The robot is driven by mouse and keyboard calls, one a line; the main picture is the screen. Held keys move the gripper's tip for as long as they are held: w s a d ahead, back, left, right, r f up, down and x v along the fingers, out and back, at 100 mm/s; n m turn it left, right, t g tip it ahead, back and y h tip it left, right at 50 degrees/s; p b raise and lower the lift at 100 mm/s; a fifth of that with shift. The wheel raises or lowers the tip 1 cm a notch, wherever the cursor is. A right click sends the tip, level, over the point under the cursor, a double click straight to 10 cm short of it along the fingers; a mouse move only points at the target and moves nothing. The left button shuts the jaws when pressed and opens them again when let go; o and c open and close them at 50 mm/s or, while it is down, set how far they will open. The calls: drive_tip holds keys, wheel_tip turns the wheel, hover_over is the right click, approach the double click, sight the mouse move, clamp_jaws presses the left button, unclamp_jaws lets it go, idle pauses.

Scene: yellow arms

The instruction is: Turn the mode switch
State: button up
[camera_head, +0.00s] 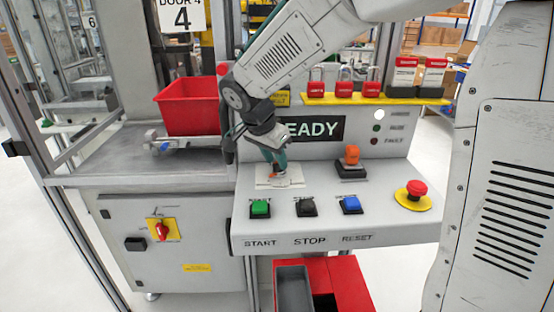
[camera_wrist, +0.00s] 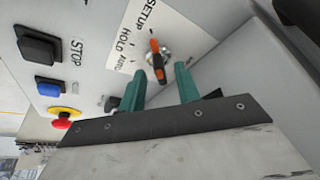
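The mode switch (camera_wrist: 157,60) is an orange-and-black knob on a white label plate (camera_wrist: 128,45) marked SETUP, HOLD and AUTO in the wrist view. Its orange end points up in that picture; I cannot tell surely which label it marks. My gripper (camera_wrist: 162,72) has two green fingers standing apart, one on each side of the knob's near end, with visible gaps. In the head view my gripper (camera_head: 275,160) points down at the plate (camera_head: 264,183) on the sloping panel, and mostly hides the knob.
Green START (camera_head: 260,208), black STOP (camera_head: 306,207) and blue RESET (camera_head: 351,204) buttons sit in front of the plate. An orange part on a black base (camera_head: 351,171) and a red emergency stop (camera_head: 417,188) are right. A red bin (camera_head: 188,105) stands left; padlocks hang behind.

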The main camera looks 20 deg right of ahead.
drive_tip(key=shift+w+d+f, duration=0.15)
drive_tip(key=shift+w+d, duration=0.05)
drive_tip(key=shift+d, duration=0.25)
drive_tip(key=shift+d+f, duration=0.1)
drive_tip(key=shift+f, duration=0.35)
drive_tip(key=shift+c, duration=0.3)
clamp_jaws()
